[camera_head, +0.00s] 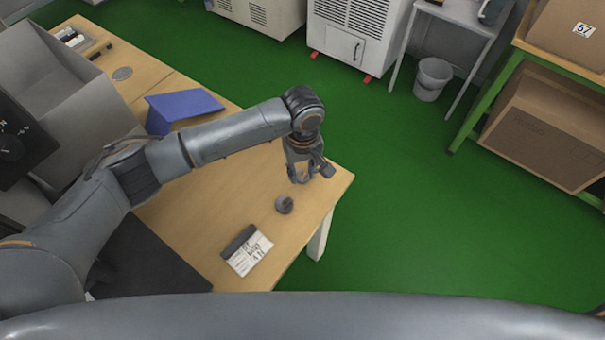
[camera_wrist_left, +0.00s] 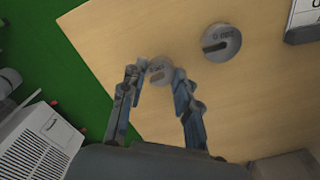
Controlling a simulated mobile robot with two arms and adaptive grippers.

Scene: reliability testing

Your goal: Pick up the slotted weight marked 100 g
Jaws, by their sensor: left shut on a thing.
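My left gripper (camera_head: 301,175) is over the table near its right corner, pointing down. In the left wrist view its two fingers (camera_wrist_left: 158,82) are closed around a small grey slotted weight (camera_wrist_left: 158,69), which sits between the fingertips. I cannot read its marking clearly, nor tell whether it is clear of the table. A larger grey slotted weight (camera_wrist_left: 221,42) lies flat beside it, apart from the fingers. That larger weight also shows in the head view (camera_head: 284,204), just below the gripper. Its marking is too small to read surely. My right gripper is not in view.
A labelled block (camera_head: 247,252) lies on the wooden table (camera_head: 205,225) near the front edge. A blue wedge-shaped object (camera_head: 183,107) stands farther back. The table's right edge is close to the gripper, with green floor (camera_head: 430,220) beyond. The tabletop around the weights is mostly clear.

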